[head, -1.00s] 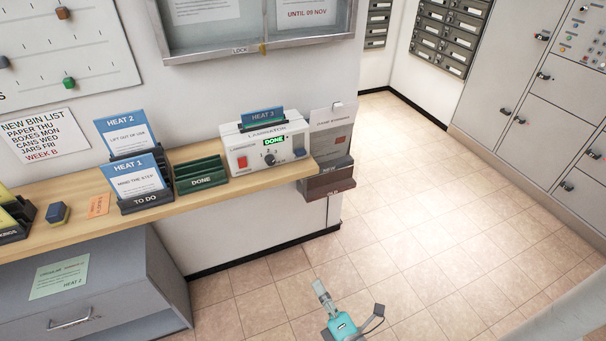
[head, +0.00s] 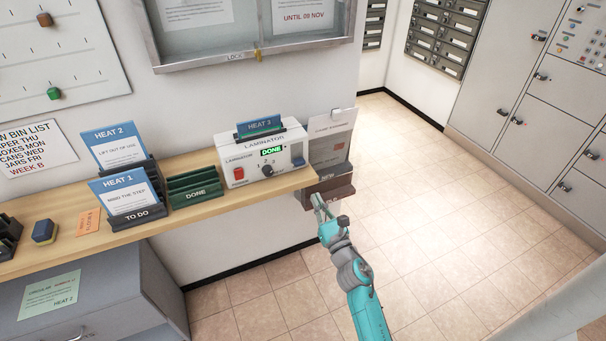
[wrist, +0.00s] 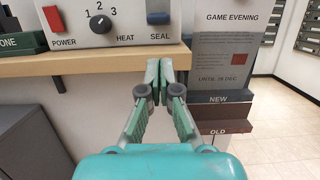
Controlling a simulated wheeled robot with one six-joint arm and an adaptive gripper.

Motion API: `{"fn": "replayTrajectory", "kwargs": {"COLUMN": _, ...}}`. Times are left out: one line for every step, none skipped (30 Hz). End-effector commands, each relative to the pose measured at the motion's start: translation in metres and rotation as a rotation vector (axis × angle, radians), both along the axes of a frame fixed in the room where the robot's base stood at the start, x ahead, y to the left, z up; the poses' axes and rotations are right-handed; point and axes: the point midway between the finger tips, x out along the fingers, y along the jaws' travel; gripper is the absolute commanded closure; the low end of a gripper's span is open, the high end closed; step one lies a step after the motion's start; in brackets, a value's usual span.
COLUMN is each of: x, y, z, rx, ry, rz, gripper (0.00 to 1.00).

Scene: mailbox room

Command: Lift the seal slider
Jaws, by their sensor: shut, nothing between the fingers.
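The seal slider is a blue-grey block on the right of the laminator's front, above the word SEAL; it shows in the wrist view (wrist: 158,13) and small in the head view (head: 299,162). The white laminator (head: 284,148) stands on the wooden shelf with a blue HEAT 3 card (head: 259,126) in its top and a lit DONE display. My gripper (wrist: 160,62) is shut and empty. It is in front of the shelf edge, below the slider and apart from it. In the head view my gripper (head: 318,200) is beside the NEW and OLD holder.
The wooden shelf (head: 90,218) edge lies just behind my fingertips. The notice holder (head: 328,187) with a GAME EVENING sheet is close on the right. A green DONE rack (head: 195,188) and TO DO rack (head: 138,215) stand left. The tiled floor at right is clear.

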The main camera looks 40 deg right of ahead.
Motion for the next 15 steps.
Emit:
{"fn": "replayTrajectory", "kwargs": {"x": 0.000, "y": 0.000, "z": 0.000, "rx": -0.002, "ry": 0.001, "rz": 0.000, "gripper": 1.00}}
{"fn": "replayTrajectory", "kwargs": {"x": 0.000, "y": 0.000, "z": 0.000, "rx": -0.002, "ry": 0.001, "rz": 0.000, "gripper": 1.00}}
{"fn": "replayTrajectory", "kwargs": {"x": 0.000, "y": 0.000, "z": 0.000, "rx": -0.001, "ry": 0.000, "rz": 0.000, "gripper": 1.00}}
{"fn": "replayTrajectory", "kwargs": {"x": 0.000, "y": 0.000, "z": 0.000, "rx": -0.001, "ry": 0.001, "rz": 0.000, "gripper": 1.00}}
{"fn": "replayTrajectory", "kwargs": {"x": 0.000, "y": 0.000, "z": 0.000, "rx": 0.000, "ry": 0.000, "rz": 0.000, "gripper": 1.00}}
{"fn": "replayTrajectory", "kwargs": {"x": 0.000, "y": 0.000, "z": 0.000, "rx": 0.000, "ry": 0.001, "rz": 0.000, "gripper": 1.00}}
{"fn": "replayTrajectory", "kwargs": {"x": 0.000, "y": 0.000, "z": 0.000, "rx": 0.000, "ry": 0.001, "rz": 0.000, "gripper": 1.00}}
{"fn": "replayTrajectory", "kwargs": {"x": 0.000, "y": 0.000, "z": 0.000, "rx": 0.001, "ry": 0.000, "rz": 0.000, "gripper": 1.00}}
{"fn": "replayTrajectory", "kwargs": {"x": 0.001, "y": 0.000, "z": 0.000, "rx": 0.001, "ry": 0.000, "rz": 0.000, "gripper": 1.00}}
{"fn": "replayTrajectory", "kwargs": {"x": 0.001, "y": 0.000, "z": 0.000, "rx": 0.001, "ry": 0.000, "rz": 0.000, "gripper": 1.00}}
{"fn": "replayTrajectory", "kwargs": {"x": 0.003, "y": -0.001, "z": 0.000, "rx": 0.001, "ry": 0.000, "rz": 0.000, "gripper": 1.00}}
{"fn": "replayTrajectory", "kwargs": {"x": 0.005, "y": -0.001, "z": 0.001, "rx": 0.001, "ry": 0.000, "rz": 0.000, "gripper": 1.00}}
{"fn": "replayTrajectory", "kwargs": {"x": 0.008, "y": -0.002, "z": 0.002, "rx": 0.001, "ry": 0.000, "rz": 0.000, "gripper": 1.00}}
{"fn": "replayTrajectory", "kwargs": {"x": 0.011, "y": -0.003, "z": 0.002, "rx": 0.001, "ry": 0.000, "rz": 0.000, "gripper": 1.00}}
{"fn": "replayTrajectory", "kwargs": {"x": 0.016, "y": -0.004, "z": 0.004, "rx": 0.002, "ry": -0.001, "rz": 0.000, "gripper": 1.00}}
